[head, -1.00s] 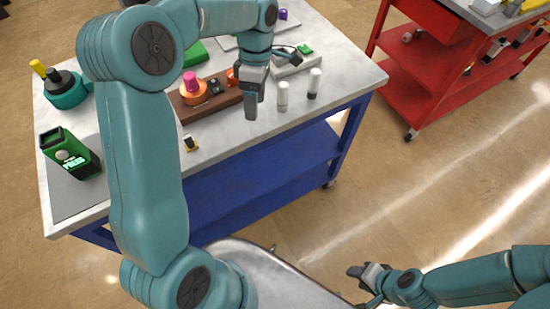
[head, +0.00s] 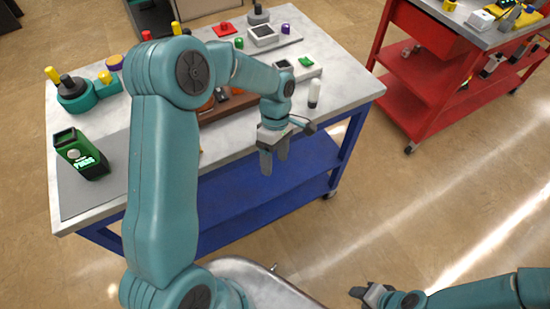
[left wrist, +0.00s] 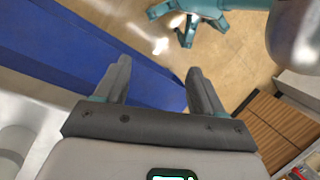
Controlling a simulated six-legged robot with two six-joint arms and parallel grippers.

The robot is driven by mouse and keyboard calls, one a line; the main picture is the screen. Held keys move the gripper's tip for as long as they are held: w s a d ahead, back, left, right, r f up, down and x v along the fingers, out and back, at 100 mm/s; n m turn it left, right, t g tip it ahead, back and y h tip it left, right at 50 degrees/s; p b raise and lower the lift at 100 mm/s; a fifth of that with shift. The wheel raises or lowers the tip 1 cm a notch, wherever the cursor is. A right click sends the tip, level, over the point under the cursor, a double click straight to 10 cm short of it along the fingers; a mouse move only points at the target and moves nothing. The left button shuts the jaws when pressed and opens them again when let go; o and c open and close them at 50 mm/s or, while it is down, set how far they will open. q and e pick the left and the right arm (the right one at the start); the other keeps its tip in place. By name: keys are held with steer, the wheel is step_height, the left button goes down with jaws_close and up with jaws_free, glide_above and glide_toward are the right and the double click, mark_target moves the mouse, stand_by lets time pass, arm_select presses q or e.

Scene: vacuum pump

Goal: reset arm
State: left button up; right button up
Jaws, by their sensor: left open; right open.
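My left gripper (head: 274,163) is open and empty, hanging just off the front edge of the table in the head view. In the left wrist view its two dark fingers (left wrist: 160,85) are spread with nothing between them, above the floor and the blue shelf. My right gripper (head: 370,294) is open and empty over the floor at the bottom right of the head view. My left arm hides part of the table, including much of a brown block (head: 228,108).
The grey-topped table (head: 345,75) has a blue lower shelf (head: 225,200). It bears a green meter (head: 80,155), a teal pump-like part (head: 75,95), a white vial (head: 314,96) and several small parts. A red cart (head: 430,70) stands at right. The floor between is clear.

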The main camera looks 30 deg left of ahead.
stand_by(0.4)
arm_select(q)
steer(key=s+d+f+m+h, duration=0.1)
steer(key=s+d+f+m, duration=0.4)
steer(key=s+d+f, duration=0.3)
steer(key=s+d+f+m+h, duration=0.1)
steer(key=s+d+f+m, duration=0.55)
steer(key=s, duration=0.45)
steer(key=w+m+t, duration=0.1)
steer(key=w+f+m+t, duration=0.1)
steer(key=m, duration=0.1)
steer(key=w+a+m+t, duration=0.1)
steer(key=w, duration=0.1)
steer(key=shift+w+f+t, duration=0.1)
steer(key=shift+f+t, duration=0.1)
steer(key=shift+t, duration=0.2)
